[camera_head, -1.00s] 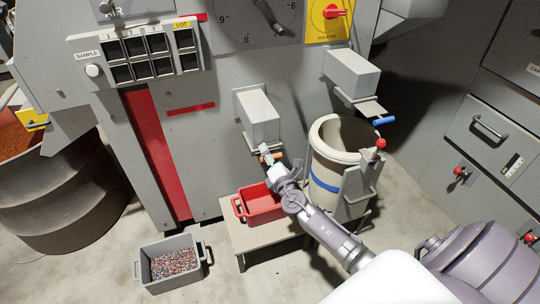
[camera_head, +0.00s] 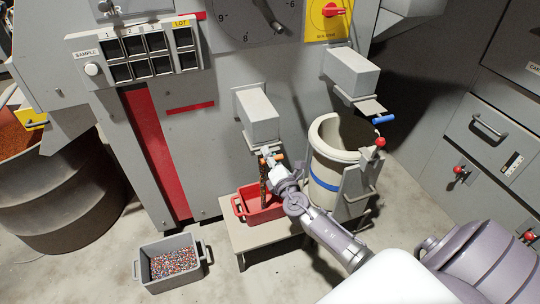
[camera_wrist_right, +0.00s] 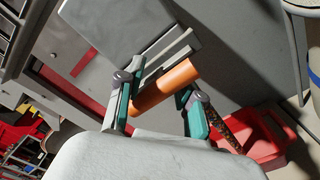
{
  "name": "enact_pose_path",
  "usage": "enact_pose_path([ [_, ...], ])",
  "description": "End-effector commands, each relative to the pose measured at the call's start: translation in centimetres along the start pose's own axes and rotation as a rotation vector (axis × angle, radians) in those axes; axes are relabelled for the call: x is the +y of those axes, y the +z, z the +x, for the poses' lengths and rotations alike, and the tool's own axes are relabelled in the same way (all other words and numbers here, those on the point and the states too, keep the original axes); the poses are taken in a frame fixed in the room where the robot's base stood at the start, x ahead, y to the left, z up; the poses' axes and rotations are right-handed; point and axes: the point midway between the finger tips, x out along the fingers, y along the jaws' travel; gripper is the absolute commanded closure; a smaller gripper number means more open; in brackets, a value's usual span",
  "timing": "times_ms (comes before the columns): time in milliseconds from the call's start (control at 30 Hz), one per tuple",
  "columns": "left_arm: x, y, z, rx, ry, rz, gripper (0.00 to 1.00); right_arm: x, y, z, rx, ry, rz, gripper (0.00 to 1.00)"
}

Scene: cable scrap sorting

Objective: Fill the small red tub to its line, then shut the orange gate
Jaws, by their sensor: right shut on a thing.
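The small red tub (camera_head: 258,207) stands on a low bench under the left spout (camera_head: 257,115). A thin brown, speckled stream (camera_head: 263,183) falls from this spout into the tub; it also shows in the right wrist view (camera_wrist_right: 219,125). The fill line and the level inside cannot be made out. My right gripper (camera_head: 271,161) is shut on the orange handle of the gate (camera_wrist_right: 168,88) below the spout. The tub's red rim (camera_wrist_right: 283,158) shows at the lower right of the wrist view. My left gripper is in neither view.
A beige bucket with a blue band (camera_head: 324,182) stands right of the tub, under a second spout with a blue handle (camera_head: 383,119). A grey tub (camera_head: 168,284) of mixed granules sits on the floor at left. Open floor lies in front of the bench.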

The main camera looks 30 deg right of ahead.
Motion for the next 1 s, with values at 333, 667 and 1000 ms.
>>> enact_pose_path([
  [333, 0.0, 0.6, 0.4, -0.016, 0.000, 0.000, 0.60, 0.0, 0.0, 0.0, 0.000, 0.000, -0.007, 0.41],
  [667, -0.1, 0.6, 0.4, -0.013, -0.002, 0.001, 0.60, -0.1, -0.1, -1.6, 0.002, 0.000, -0.003, 0.41],
  [1000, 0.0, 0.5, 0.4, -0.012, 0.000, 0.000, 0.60, -0.1, 0.0, -8.7, 0.002, -0.002, -0.006, 0.41],
])
